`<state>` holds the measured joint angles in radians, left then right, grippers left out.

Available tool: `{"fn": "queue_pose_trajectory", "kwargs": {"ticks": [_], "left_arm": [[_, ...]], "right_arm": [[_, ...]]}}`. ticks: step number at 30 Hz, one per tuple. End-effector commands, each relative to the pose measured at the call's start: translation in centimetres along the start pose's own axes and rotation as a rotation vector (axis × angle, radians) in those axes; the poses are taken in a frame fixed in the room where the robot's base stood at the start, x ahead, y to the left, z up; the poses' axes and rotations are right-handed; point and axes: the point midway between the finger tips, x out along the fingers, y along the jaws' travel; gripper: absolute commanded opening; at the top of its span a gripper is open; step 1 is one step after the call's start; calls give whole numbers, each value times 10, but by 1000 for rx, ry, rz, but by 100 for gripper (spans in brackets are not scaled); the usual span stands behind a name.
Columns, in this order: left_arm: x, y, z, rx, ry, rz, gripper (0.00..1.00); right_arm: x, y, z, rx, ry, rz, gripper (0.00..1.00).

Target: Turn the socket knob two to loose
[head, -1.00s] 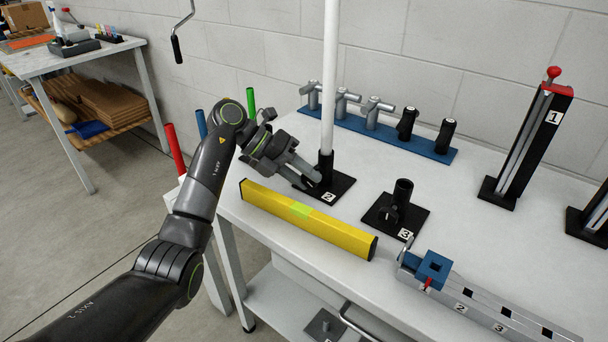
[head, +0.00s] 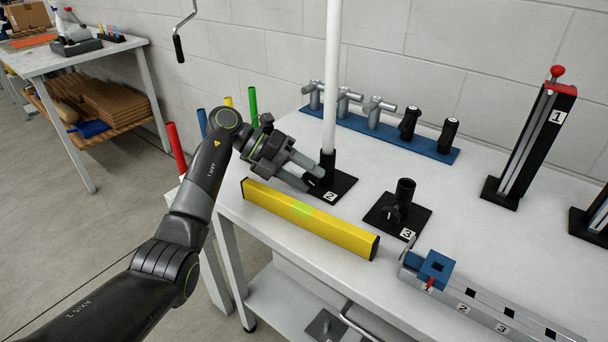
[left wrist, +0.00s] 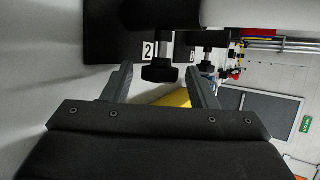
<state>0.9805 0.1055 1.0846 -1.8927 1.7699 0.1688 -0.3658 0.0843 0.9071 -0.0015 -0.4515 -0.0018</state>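Socket two (head: 327,163) is a short black tube on a black square base labelled 2, with a white pole (head: 331,80) upright in it. Its black knob (left wrist: 160,71) shows in the left wrist view, between and just beyond the fingertips; in the head view it is mostly hidden by the fingers. My left gripper (head: 314,178) is open at the socket's left side, fingers pointing at the knob. In the left wrist view my gripper (left wrist: 160,80) has its fingers apart on either side of the knob, with gaps showing. My right gripper is not in view.
A yellow bar (head: 310,220) lies just in front of the gripper. Socket three (head: 403,205) stands to the right, empty. A blue rack (head: 390,136) with several fittings is behind. A grey rail (head: 490,308) with a blue block (head: 436,268) lies at front right.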

Motion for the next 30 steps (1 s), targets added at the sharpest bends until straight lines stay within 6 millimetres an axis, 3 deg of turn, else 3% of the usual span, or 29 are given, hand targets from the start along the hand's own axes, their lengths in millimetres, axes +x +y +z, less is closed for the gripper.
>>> {"fn": "queue_pose_trajectory", "kwargs": {"ticks": [9, 14, 30], "left_arm": [[-1, 0, 0, 0, 0, 1, 55], [-17, 1, 0, 0, -2, 3, 55], [-141, 1, 0, -1, -2, 2, 55]], "right_arm": [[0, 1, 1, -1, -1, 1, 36], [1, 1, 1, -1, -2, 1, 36], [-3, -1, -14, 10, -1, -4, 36]]}}
